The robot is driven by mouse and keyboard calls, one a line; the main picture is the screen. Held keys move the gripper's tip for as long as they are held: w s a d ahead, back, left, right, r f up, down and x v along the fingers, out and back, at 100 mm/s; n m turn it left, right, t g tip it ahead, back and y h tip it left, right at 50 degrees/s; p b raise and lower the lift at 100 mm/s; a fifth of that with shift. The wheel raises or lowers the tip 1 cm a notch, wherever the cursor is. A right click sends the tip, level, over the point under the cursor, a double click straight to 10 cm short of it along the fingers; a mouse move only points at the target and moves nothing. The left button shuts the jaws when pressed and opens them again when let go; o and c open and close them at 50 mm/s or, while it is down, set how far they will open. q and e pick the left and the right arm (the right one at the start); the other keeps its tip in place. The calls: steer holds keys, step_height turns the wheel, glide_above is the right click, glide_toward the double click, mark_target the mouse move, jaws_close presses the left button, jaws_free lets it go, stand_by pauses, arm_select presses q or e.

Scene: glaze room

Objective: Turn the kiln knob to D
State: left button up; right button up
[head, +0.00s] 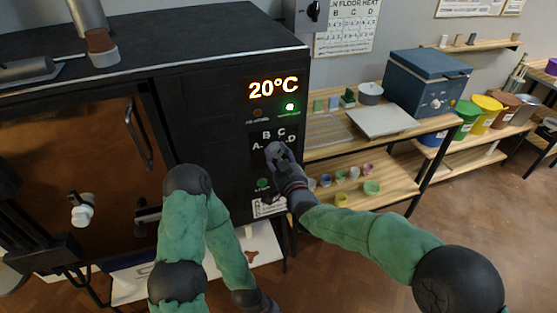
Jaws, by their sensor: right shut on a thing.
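The black kiln (200,110) fills the left and middle of the head view. Its control panel shows an orange 20°C display (273,87) and a lit green lamp (290,107). Below is a dial with the letters A, B, C and D (292,138). My right gripper (274,150) is shut on the kiln knob at the dial's middle. The gripper hides the knob, so I cannot tell where its pointer stands. My left arm bends down in front of the kiln, and its dark end (262,303) is cut off by the bottom edge; its fingers are not clear.
A green button (263,184) sits on the panel below the dial. To the right, wooden shelves (345,195) hold small cups, and a blue-grey box (427,82) stands on top. Coloured buckets (487,113) stand further right. The floor at the right is clear.

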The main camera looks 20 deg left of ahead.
steer(key=m+b, duration=0.4)
steer(key=shift+f+m, duration=0.2)
steer(key=shift+m, duration=0.2)
steer(key=shift+r+m+b, duration=0.1)
steer(key=shift+m+b, duration=0.8)
steer(key=shift+b, duration=0.05)
steer(key=shift+a, duration=0.1)
steer(key=o, duration=1.1)
steer(key=shift+a, duration=0.1)
steer(key=shift+o, duration=0.2)
steer(key=shift+w+a, duration=0.1)
steer(key=shift+w, duration=0.05)
steer(key=shift+s+d, duration=0.2)
